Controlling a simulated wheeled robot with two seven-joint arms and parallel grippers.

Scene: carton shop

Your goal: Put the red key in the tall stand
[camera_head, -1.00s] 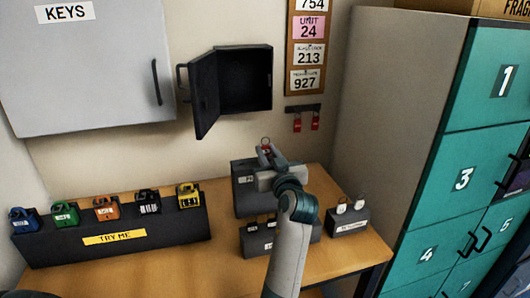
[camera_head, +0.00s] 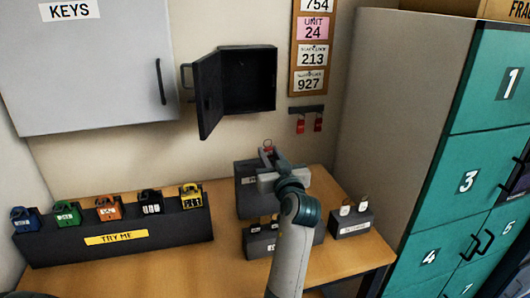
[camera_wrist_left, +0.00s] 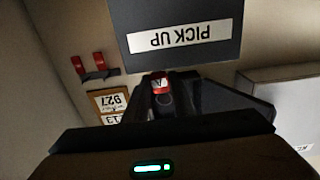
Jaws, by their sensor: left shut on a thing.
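My left gripper (camera_head: 267,157) is shut on a red key (camera_head: 268,148), held up in front of the back wall. In the left wrist view the red key (camera_wrist_left: 160,84) shows between the dark fingers, with a pale mark on it. A tall dark stand (camera_head: 247,203) is on the table behind the gripper, its label partly hidden by the arm. In the left wrist view a dark panel (camera_wrist_left: 220,58) with an upside-down "PICK UP" label lies just beyond the key. I cannot tell whether the key touches it. My right gripper is not in view.
Low dark stands are at the front (camera_head: 262,243) and right (camera_head: 351,226). A long "TRY ME" stand (camera_head: 160,240) holds several coloured padlocks. An open black box (camera_head: 248,107) and red tags on a rack (camera_head: 309,124) are on the wall. Teal lockers (camera_head: 485,120) stand right.

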